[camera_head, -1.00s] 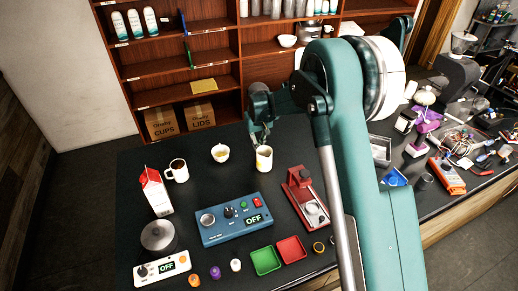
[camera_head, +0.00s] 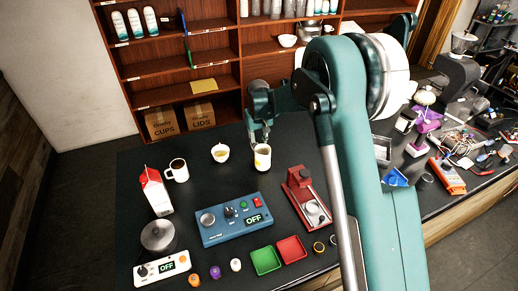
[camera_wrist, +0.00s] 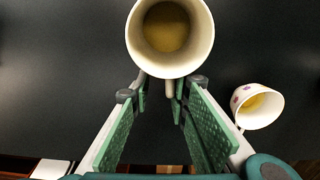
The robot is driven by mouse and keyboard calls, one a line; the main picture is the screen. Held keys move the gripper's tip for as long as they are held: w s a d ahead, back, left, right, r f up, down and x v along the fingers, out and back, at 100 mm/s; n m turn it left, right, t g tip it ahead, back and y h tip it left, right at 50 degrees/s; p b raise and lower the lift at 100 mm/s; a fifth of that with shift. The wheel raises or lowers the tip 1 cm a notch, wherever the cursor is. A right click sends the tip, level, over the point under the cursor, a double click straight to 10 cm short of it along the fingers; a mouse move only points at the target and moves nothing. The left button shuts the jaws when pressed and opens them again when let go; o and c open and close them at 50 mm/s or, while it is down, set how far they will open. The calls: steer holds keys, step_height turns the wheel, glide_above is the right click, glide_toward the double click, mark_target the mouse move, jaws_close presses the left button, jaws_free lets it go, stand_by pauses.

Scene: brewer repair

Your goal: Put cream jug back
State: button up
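The cream jug is a white, round vessel (camera_head: 262,158) with tan liquid inside, upright at the back middle of the dark counter (camera_head: 140,215). In the wrist view the jug (camera_wrist: 187,62) is at the top centre, seen from above, with its handle pointing towards my gripper. My gripper (camera_wrist: 160,92) has its green-padded fingers apart, one on each side of the handle, with a visible gap. In the head view my gripper (camera_head: 261,135) is just above and behind the jug. Whether the jug fully rests on the counter is hard to tell.
A small patterned cup (camera_head: 220,152) stands close left of the jug. A mug of dark liquid (camera_head: 177,171) and a red-white carton (camera_head: 156,192) are further left. A blue control box (camera_head: 228,219) and a red device (camera_head: 304,195) are in front. Shelves (camera_head: 205,60) rise behind.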

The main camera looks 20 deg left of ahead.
step_height(320, 180, up, 11)
stand_by(0.5)
steer(key=shift+s, duration=0.1)
stand_by(0.3)
steer(key=o, duration=2.7)
steer(key=shift+c, duration=0.2)
step_height(320, 180, up, 12)
steer(key=shift+s, duration=0.15)
steer(key=shift+d, duration=0.1)
